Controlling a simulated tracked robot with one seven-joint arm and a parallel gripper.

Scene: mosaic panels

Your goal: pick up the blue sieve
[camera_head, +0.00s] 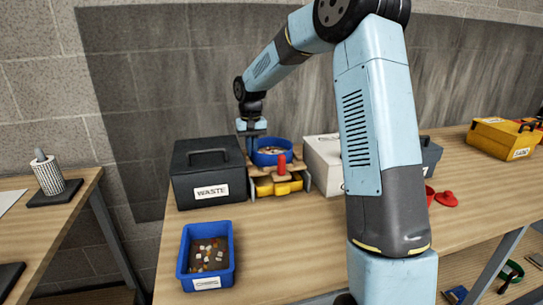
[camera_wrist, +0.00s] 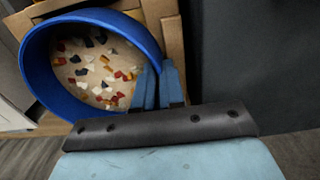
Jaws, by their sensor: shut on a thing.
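The blue sieve (camera_head: 272,157) is a round, shallow pan with a blue rim. It is at the small wooden stand behind the red knob, and I cannot tell whether it touches the stand. In the wrist view the sieve (camera_wrist: 38,62) shows its inside, with several red, white, blue and orange chips on a pale bottom. My gripper (camera_head: 251,132) is above the sieve's left side. In the wrist view my gripper (camera_wrist: 158,82) has its two blue fingers close together, shut on the rim.
A black WASTE box (camera_head: 208,172) stands close on the left, a white box (camera_head: 322,160) on the right. A wooden stand (camera_head: 262,171) with yellow bins is below. A blue tray of chips (camera_head: 183,262) is at the front left. Bare tabletop (camera_head: 285,235) lies in front.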

